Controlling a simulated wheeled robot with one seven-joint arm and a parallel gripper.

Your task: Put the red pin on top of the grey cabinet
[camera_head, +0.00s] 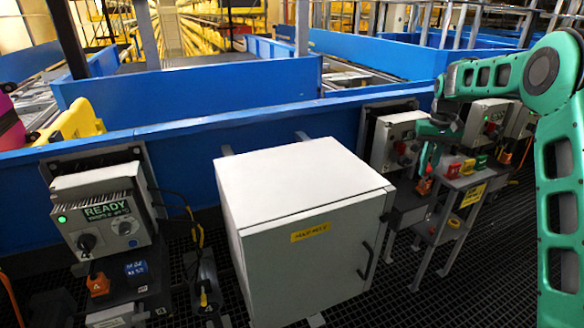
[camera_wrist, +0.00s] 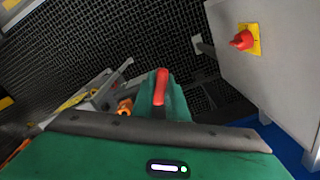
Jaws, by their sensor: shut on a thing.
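My gripper (camera_head: 429,168) is at the right in the head view, above the left end of a small metal stand. It is shut on the red pin (camera_head: 425,187), which shows just below the fingers. In the wrist view the red pin (camera_wrist: 161,86) stands out at the fingertips; its lower part is hidden by the green gripper body. The grey cabinet (camera_head: 300,180) stands in the middle of the head view, left of my gripper and apart from it. Its flat top is bare, and its door has a yellow label and a dark handle.
The small stand (camera_head: 472,181) bears red, yellow and green blocks. Control boxes (camera_head: 400,140) with knobs line the blue conveyor wall (camera_head: 270,115) behind. A READY box (camera_head: 105,212) stands left of the cabinet. Dark grating floor lies between cabinet and stand.

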